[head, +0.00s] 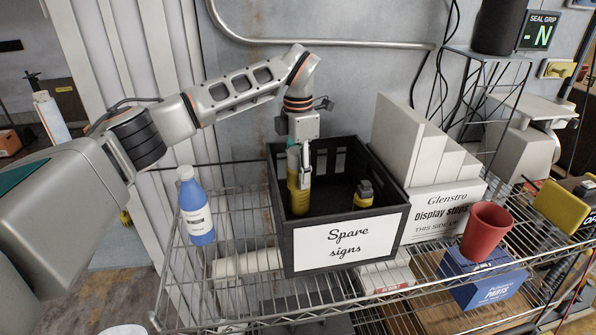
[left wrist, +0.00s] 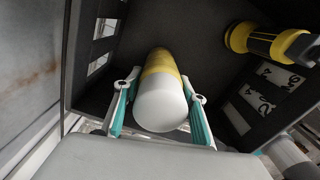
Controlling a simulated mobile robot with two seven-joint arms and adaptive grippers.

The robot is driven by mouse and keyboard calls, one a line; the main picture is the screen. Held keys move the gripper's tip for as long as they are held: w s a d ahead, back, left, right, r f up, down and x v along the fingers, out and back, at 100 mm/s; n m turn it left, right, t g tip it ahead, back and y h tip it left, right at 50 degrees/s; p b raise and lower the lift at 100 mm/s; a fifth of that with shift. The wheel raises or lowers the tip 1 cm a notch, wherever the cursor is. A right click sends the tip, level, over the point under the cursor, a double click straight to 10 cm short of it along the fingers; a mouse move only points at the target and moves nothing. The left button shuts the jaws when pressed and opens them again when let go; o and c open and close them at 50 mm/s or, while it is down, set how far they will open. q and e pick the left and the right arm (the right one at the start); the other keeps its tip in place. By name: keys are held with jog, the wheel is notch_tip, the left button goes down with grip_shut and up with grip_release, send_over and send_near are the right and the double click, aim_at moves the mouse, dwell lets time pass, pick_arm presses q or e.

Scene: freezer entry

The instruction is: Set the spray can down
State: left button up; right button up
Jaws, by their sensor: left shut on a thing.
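The spray can (head: 298,197) is a yellow cylinder with a pale end, upright inside the left part of the black crate (head: 285,236) labelled "Spare signs". My left gripper (head: 300,172) reaches down into the crate from above and is shut on the can. In the left wrist view the can (left wrist: 160,92) sits between the two teal-padded fingers (left wrist: 160,115). Whether the can's base touches the crate floor cannot be told. My right gripper is not in view.
A yellow and black flashlight (head: 363,193) is in the crate's right part; it also shows in the left wrist view (left wrist: 265,42). A blue bottle (head: 195,208) stands left of the crate on the wire shelf. White display steps (head: 420,150) and a red cup (head: 486,231) are to the right.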

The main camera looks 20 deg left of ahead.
pick_arm(q)
jog(key=shift+f, duration=0.15)
jog(key=o, duration=1.4)
notch_tip(320, 180, up, 12)
jog(key=shift+r, duration=0.2)
